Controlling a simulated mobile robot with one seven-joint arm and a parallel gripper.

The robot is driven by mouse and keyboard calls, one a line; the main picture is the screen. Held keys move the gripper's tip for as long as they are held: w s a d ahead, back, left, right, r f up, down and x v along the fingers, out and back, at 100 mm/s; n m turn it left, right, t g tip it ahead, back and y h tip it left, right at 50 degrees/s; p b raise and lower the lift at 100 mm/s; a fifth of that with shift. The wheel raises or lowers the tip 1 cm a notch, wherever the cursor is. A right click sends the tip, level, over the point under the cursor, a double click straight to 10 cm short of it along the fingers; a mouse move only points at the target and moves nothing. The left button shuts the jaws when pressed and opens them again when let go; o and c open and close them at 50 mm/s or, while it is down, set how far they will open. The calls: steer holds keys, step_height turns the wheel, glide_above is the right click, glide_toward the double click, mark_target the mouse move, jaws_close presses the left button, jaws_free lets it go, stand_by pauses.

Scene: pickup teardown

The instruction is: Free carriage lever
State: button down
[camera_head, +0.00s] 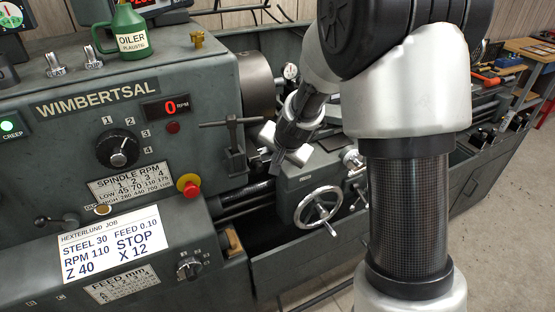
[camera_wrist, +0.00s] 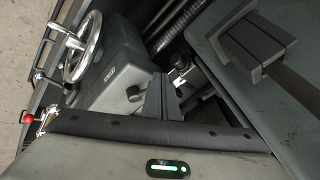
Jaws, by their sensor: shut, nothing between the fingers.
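The carriage (camera_head: 300,186) is a grey-green box on the lathe bed, with a chrome handwheel (camera_head: 318,207) on its front. The handwheel also shows at the upper left in the wrist view (camera_wrist: 82,48). A lever with a red knob (camera_wrist: 28,118) shows below the handwheel there; I cannot tell whether it is the carriage lever. A small dark knob (camera_wrist: 134,93) sits on the carriage beside my fingers. My gripper (camera_head: 276,164) points down just left of the carriage. In the wrist view my gripper (camera_wrist: 161,95) is shut with nothing held; contact is unclear.
The grey headstock (camera_head: 190,100) stands left, with a red stop button (camera_head: 188,185) and a job card (camera_head: 113,243). A dark T-handled chuck key (camera_head: 230,140) stands close left of my gripper. My arm hides much of the lathe's right side. Bare floor shows at right.

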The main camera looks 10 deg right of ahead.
steer(key=p+v, duration=0.6)
steer(key=v, duration=1.1)
steer(key=shift+r, duration=0.2)
steer(key=shift+d, duration=0.1)
steer(key=s+d+r+n, duration=0.1)
steer(key=s+r+n, duration=0.2)
steer(key=s, duration=0.7)
steer(key=s+d+r+n+g+h+p, duration=0.1)
steer(key=s+d+r+n, duration=0.1)
steer(key=s+r+n, duration=0.2)
steer(key=s+r, duration=0.3)
steer(key=s, duration=0.4)
steer(key=shift+s+d+r, duration=0.15)
steer(key=shift+d+r, duration=0.1)
steer(key=shift+r, duration=0.1)
